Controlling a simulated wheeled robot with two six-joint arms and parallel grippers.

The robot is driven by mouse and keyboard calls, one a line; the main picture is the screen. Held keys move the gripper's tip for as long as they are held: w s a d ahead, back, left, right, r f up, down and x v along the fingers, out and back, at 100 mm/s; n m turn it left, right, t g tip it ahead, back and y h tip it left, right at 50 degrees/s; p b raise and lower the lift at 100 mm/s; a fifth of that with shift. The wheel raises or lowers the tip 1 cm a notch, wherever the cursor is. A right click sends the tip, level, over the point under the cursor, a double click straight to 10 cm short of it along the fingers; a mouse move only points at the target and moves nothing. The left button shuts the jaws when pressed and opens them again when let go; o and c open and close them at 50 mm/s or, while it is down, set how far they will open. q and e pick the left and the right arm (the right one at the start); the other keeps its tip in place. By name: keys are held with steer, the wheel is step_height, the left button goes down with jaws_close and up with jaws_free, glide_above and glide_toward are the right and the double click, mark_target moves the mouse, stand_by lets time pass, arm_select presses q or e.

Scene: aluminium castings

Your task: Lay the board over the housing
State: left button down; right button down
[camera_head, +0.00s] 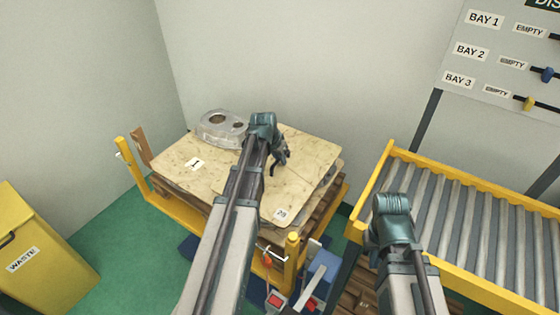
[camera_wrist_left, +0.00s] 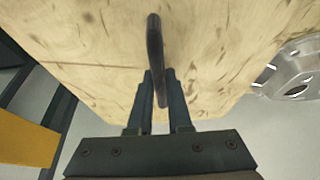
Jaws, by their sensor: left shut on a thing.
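The grey metal housing (camera_head: 222,127) lies at the back left of the stack, on a pale wooden surface. It also shows at the right edge of the left wrist view (camera_wrist_left: 297,72). The pale speckled board (camera_head: 308,152) spans the right part of the stack, with a "28" label near its front corner. My left gripper (camera_head: 276,167) is over the board, shut on its dark upright handle (camera_wrist_left: 155,50). Whether the board is lifted is unclear. My right gripper (camera_head: 391,225) is at lower right by the roller conveyor; its fingertips are hidden.
A surface labelled "I" (camera_head: 195,163) lies left of my left arm. Grey castings show under the stack's right edge. A yellow frame (camera_head: 190,208) with posts surrounds the stack. A roller conveyor (camera_head: 455,200) stands right, a yellow waste bin (camera_head: 38,245) left.

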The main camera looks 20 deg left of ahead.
arm_select(q)
steer(key=shift+f, duration=0.2)
steer(key=c, duration=0.8)
jaws_free()
steer(key=shift+r, duration=0.1)
steer(key=shift+c, duration=0.2)
steer(key=p+v, duration=1.1)
steer(key=v, duration=0.1)
steer(key=shift+s+r, duration=0.1)
